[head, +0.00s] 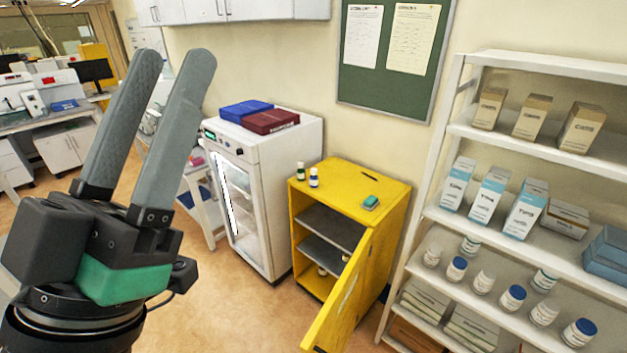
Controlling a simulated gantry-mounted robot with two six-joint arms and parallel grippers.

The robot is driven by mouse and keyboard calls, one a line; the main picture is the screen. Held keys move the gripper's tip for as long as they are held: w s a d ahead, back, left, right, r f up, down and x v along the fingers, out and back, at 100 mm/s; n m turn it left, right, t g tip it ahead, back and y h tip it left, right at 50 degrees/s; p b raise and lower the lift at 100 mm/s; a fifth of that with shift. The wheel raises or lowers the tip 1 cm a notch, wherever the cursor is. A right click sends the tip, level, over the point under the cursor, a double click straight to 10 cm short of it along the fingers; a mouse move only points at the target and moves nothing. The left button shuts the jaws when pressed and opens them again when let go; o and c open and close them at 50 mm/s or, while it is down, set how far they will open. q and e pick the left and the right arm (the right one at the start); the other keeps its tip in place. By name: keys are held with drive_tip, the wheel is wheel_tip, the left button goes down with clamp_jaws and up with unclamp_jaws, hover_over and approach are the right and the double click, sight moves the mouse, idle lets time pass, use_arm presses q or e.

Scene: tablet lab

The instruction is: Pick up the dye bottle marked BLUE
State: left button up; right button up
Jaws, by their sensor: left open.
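Two small bottles stand upright on the left part of the yellow cabinet's top (345,180). One is a blue bottle (314,178) with a white cap; the other is a green bottle (301,171) just behind and to its left. Their markings are too small to read. My left gripper (175,62) is large in the left foreground, its two grey fingers pointing up and apart, open and empty. It is well apart from the bottles. My right gripper is not in view.
The yellow cabinet's door (340,300) hangs open toward me. A teal item (370,202) lies on its top. A white glass-door appliance (262,185) stands left. White shelves (450,130) with boxes and several blue- or white-capped bottles stand right. The floor between is clear.

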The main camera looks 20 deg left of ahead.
use_arm(q)
drive_tip(key=o, duration=0.5)
